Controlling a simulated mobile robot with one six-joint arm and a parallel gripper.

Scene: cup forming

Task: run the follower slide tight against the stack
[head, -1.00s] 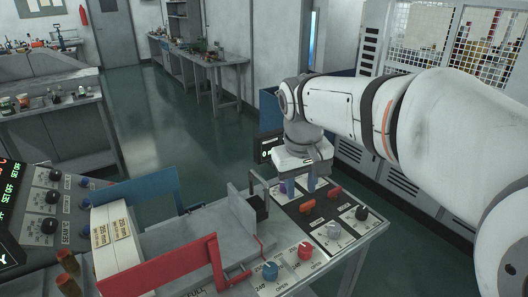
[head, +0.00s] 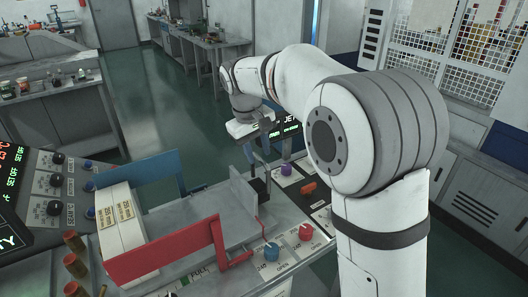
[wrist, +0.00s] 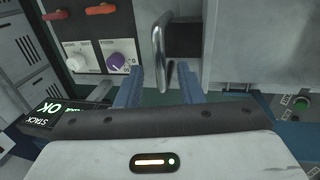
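The stack (head: 122,222) is a few upright white blanks with yellow labels, at the left of the grey bed between a blue and a red guide. The follower slide (head: 243,188) is an upright grey plate, standing to the right of the stack with bare bed between them. A black block and handle (wrist: 160,48) are on its right side. My gripper (head: 266,155) is just behind the handle. In the wrist view, my gripper (wrist: 160,85) is open, its blue fingers either side of the metal handle's near end. Contact with the handle cannot be told.
The blue guide (head: 140,181) and red guide (head: 165,248) rise beside the bed. Knobs, including a purple one (wrist: 117,61), and red switches (wrist: 100,10) lie close to my gripper. A small display (wrist: 45,120) reads "STACK OK".

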